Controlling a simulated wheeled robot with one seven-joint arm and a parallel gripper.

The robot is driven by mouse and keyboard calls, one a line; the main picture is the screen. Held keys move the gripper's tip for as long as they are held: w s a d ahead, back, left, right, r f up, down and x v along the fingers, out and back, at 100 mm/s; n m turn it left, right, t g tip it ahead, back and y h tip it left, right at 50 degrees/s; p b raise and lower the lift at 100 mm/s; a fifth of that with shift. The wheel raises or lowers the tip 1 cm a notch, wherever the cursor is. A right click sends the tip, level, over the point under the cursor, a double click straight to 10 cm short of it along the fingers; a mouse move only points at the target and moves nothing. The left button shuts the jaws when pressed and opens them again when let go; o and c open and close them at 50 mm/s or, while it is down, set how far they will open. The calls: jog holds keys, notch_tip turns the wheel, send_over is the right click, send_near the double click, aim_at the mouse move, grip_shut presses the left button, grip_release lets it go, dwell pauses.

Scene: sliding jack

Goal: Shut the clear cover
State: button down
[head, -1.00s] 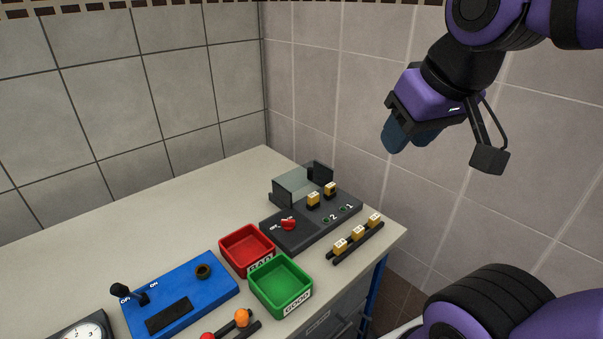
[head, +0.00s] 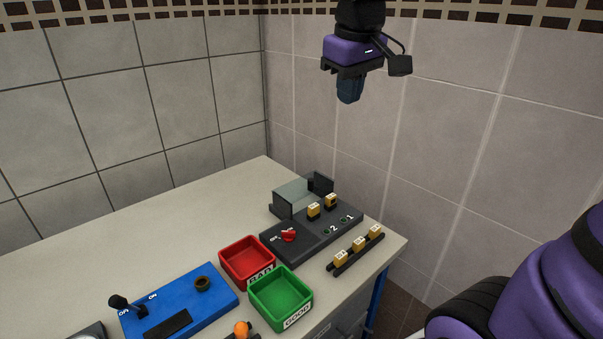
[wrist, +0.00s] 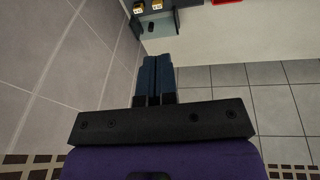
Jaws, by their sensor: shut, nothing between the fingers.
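The clear cover (head: 294,196) is a greyish see-through panel at the back of the dark grey device (head: 290,241), near the table's far corner. It stands tilted up, and two yellow-topped blocks (head: 313,211) sit in front of it, uncovered. My gripper (head: 349,99) is shut and empty, high above and behind the device near the right wall, pointing down. In the wrist view its blue fingers (wrist: 154,75) are together, and only part of the device (wrist: 155,24) shows at the top edge.
A red switch (head: 288,235) is on the device's left part. A rack (head: 356,251) of yellow blocks lies in front. A red BAD bin (head: 247,259), a green GOOD bin (head: 281,296) and a blue panel (head: 180,303) stand to the left. Tiled walls close off the back and right.

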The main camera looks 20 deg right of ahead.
jog(key=w+a+f+n+g+h, duration=0.1)
jog(key=w+f, duration=0.3)
jog(key=w, duration=0.5)
jog(key=w+f+n+g, duration=0.2)
jog(key=w+f, duration=0.2)
jog(key=w, duration=0.4)
jog(key=w+a+f+n+g+h, duration=0.1)
jog(key=w+f, duration=0.3)
jog(key=w, duration=0.5)
jog(key=w+f+n+g, duration=0.2)
jog(key=w+f, duration=0.5)
jog(key=f, duration=0.5)
send_near(308, 187)
jog(key=f, duration=0.1)
jog(key=w+a+f, duration=0.1)
jog(key=f, duration=0.1)
jog(key=w+f, duration=0.1)
jog(key=shift+w+a+f, duration=0.2)
jog(key=shift+w+a, duration=0.05)
jog(key=shift+a, duration=0.05)
jog(key=shift+s+d+f, duration=0.2)
jog(key=shift+s+d, duration=0.85)
jog(key=shift+s, duration=0.05)
jog(key=shift+s+d, duration=0.4)
